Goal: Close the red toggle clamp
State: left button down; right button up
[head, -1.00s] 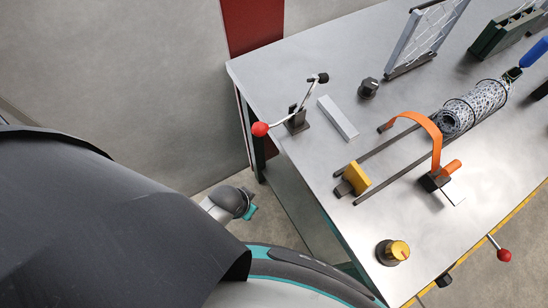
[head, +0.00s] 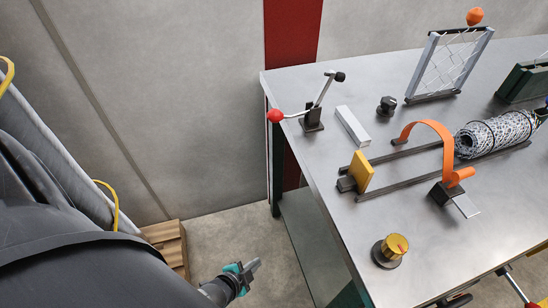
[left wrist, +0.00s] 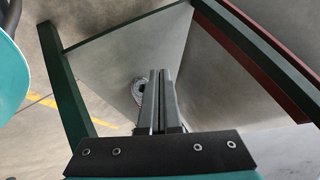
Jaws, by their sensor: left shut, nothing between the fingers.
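The red toggle clamp (head: 313,122) stands on the table's far left corner. Its handle, tipped with a red ball (head: 275,116), points left and sticks out past the table's edge. Its other arm slants up, with a black tip (head: 339,77) held above the tabletop. My left gripper (head: 254,266) is below and left of the clamp, beside the table and apart from it. Its fingers are shut and empty; in the left wrist view the closed fingers (left wrist: 159,85) point towards the table's lower frame. The clamp does not show in that view. My right gripper is not in view.
The steel table (head: 335,195) carries a grey block (head: 353,125), a black knob (head: 387,106), an orange arch (head: 432,128), a mesh roll (head: 497,134) and a gold knob (head: 390,250). A wooden crate (head: 168,243) stands at the wall.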

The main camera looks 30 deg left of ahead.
pick_arm(q)
jog(key=w+a+r+m+t+b, duration=0.4)
jog(key=w+r+m+t+b, duration=0.55)
jog(key=w, duration=0.45)
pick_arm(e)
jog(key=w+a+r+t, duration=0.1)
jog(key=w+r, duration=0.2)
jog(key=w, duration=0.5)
pick_arm(q)
notch_tip(320, 180, up, 14)
jog(key=s+a+m+t+h+b, duration=0.1)
jog(key=s+m+t+h+b, duration=0.1)
jog(key=m+t+h+b, duration=0.85)
jog(key=w+r+m+g+y+p, duration=0.2)
jog(key=w+r, duration=0.4)
jog(key=r, duration=0.5)
jog(key=shift+w+a+y+p, duration=0.2)
jog(key=shift+y+p, duration=0.35)
jog(key=shift+y, duration=0.5)
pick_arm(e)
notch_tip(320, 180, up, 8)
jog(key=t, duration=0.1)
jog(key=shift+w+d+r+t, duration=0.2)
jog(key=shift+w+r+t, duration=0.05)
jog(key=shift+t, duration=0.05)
pick_arm(q)
jog(key=shift+r, duration=0.1)
jog(key=shift+r, duration=0.1)
